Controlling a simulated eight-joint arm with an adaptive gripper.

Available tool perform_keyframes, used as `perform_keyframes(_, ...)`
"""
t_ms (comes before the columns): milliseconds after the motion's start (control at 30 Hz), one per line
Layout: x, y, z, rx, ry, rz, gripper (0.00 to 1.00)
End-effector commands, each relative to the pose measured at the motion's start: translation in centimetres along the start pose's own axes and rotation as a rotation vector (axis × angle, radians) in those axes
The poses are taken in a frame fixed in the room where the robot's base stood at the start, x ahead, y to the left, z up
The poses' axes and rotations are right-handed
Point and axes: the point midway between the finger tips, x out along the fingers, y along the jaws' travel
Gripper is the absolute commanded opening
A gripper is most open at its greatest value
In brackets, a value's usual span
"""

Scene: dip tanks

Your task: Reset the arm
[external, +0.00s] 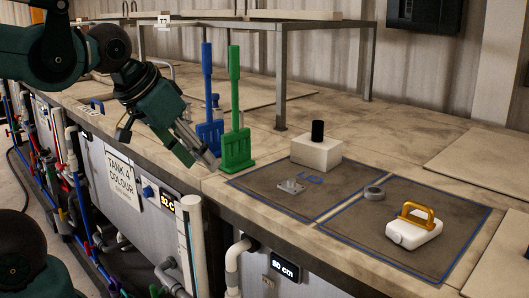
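My gripper (202,156) hangs at the end of my dark green arm, angled down over the front edge of the bench. It is beside the blue paddle (209,100) and the green paddle (235,115), which stand upright close to its right. I cannot tell whether it touches them. The fingers look close together, but the small view does not show whether they are open or shut. No object is clearly visible between them.
Blue outlines mark two dark areas on the bench at right. They hold a white box with a black knob (316,150), a metal piece (291,186), a grey disc (374,193) and a white block with an orange handle (414,230). A metal frame (282,80) stands behind.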

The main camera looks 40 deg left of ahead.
Motion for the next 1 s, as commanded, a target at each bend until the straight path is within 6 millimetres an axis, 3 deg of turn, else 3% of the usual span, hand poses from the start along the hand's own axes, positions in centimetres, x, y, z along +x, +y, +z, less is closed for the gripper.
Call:
perform_keyframes(100,2.2,0.0,1.6,0.000,0.000,0.000,0.36)
perform_keyframes(333,4.3,0.0,3.0,0.000,0.000,0.000,0.36)
perform_keyframes(1000,4.8,0.0,3.4,0.000,0.000,0.000,0.36)
